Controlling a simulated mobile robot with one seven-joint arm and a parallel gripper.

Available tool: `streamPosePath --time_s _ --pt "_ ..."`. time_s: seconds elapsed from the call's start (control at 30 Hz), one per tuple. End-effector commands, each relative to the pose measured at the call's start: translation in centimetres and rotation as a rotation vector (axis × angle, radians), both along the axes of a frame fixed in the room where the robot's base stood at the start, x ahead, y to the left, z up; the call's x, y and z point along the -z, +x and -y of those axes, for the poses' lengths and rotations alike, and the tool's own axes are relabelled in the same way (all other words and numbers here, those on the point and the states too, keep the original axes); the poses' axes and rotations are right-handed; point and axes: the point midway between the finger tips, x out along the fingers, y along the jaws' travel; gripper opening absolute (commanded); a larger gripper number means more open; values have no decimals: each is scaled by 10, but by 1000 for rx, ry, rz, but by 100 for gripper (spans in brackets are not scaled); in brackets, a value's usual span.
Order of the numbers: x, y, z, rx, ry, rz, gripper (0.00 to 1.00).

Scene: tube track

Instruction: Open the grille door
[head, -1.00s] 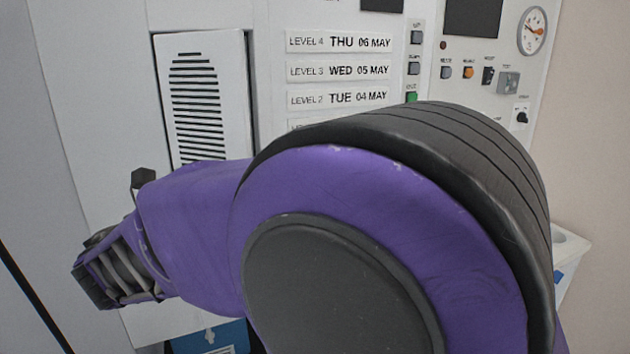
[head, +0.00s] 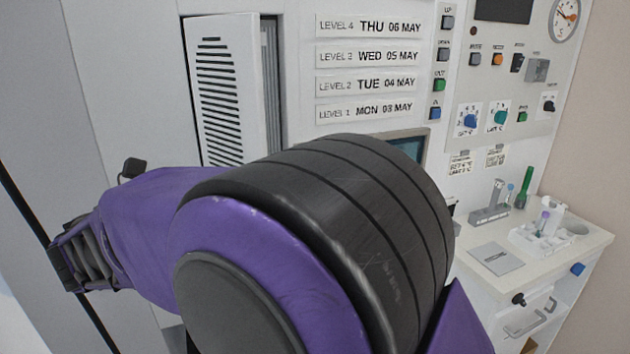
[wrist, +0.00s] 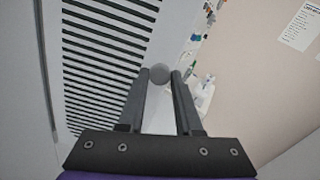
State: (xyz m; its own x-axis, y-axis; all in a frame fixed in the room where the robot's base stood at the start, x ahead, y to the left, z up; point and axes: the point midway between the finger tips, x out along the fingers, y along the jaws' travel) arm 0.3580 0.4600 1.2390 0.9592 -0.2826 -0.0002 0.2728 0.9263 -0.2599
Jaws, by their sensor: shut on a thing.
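The grille door (head: 222,95) is a tall white panel with black slots, on the white machine at the left of the head view. It stands slightly ajar, its right edge out from the frame with a grey inner strip (head: 271,90) showing. In the wrist view the slotted panel (wrist: 105,50) fills the left half. My gripper (wrist: 160,75) is shut on a round grey knob (wrist: 159,73) between its fingertips. In the head view my arm covers the door's lower part, and the fingers and knob cannot be made out.
Level labels (head: 368,55) and a control panel (head: 510,80) with buttons and dials lie right of the door. A white counter (head: 585,238) at the right carries a small rack and tubes. A beige wall (head: 605,130) closes off the right side.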

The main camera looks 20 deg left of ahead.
Motion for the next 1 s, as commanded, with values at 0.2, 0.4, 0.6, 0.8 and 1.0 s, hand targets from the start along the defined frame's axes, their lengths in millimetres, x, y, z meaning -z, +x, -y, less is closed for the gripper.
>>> streamPosePath --time_s 0.2,0.4,0.6,0.8,1.0 --pt "-1 -1 -1 7 0 2 0" --pt "-1 -1 -1 6 1 2 0" --pt "-1 -1 -1 6 1 2 62" --pt "-1 -1 -1 6 1 1 64" --pt "-7 -1 -1 6 4 2 64"
